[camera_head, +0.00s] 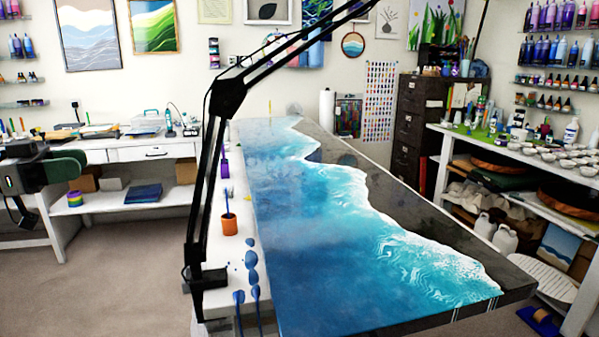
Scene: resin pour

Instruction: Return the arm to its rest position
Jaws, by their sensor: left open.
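My left gripper (62,170) is at the left edge of the head view, in front of the white desk. It is open, and I see nothing held in it. It is well apart from the long table with the blue and white resin pour (320,220). Only the end of my left arm shows; the rest is outside the picture. My right gripper is not in view.
A black jointed stand arm (228,97) rises at the table's left edge. An orange cup (230,224) and blue spills (250,260) lie nearby. The white desk (153,153) is behind my gripper. Bare carpet (110,270) lies between desk and table.

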